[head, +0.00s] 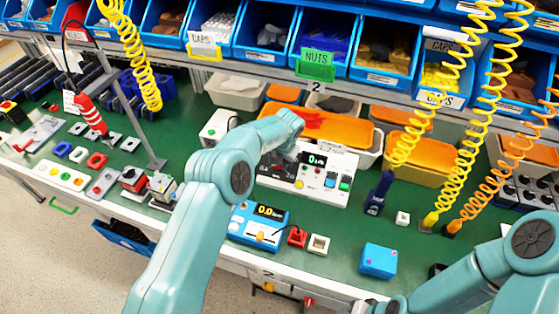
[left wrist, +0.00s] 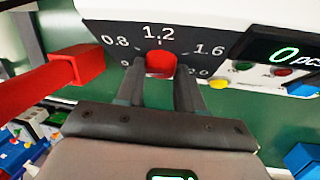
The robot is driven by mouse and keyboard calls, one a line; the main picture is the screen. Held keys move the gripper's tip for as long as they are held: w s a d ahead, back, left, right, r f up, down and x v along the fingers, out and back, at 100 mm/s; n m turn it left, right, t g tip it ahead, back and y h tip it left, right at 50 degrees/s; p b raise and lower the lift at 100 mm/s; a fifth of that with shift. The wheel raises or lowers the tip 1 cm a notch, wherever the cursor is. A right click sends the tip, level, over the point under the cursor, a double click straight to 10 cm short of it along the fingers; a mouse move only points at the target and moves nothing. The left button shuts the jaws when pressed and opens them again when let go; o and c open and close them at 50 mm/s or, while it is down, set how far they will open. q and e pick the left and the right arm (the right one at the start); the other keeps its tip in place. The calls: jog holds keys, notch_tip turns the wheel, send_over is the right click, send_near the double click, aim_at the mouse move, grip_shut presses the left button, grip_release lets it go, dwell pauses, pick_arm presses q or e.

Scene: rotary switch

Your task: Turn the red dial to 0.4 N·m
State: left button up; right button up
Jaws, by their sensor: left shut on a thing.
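The red dial (left wrist: 160,64) sits on the dark scale panel of a white control box (head: 335,188). In the left wrist view the numbers 0.8, 1.2 and 1.6 run around its upper side, with 2.0 at the lower right; the lower-left number is partly hidden. My left gripper (left wrist: 160,88) is shut on the dial, one finger on each side. I cannot read which number the dial points to.
A display (left wrist: 285,52) reading 0 pcs is right of the dial. A red bar (left wrist: 75,68) stands close left of my left gripper. A blue meter (head: 258,226) is in front of the box. Yellow coiled hoses (head: 470,130) hang at the right.

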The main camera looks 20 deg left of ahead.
pick_arm(q)
jog(key=shift+a+n+h, duration=0.2)
jog(key=shift+n+h, duration=0.3)
jog(key=shift+n, duration=0.2)
jog(key=o, duration=0.7)
jog(key=shift+o, duration=0.2)
notch_tip(320, 180, up, 16)
jog(key=s+d+b, duration=0.1)
jog(key=s+b, duration=0.1)
jog(key=shift+s, duration=0.15)
jog(key=shift+s, duration=0.1)
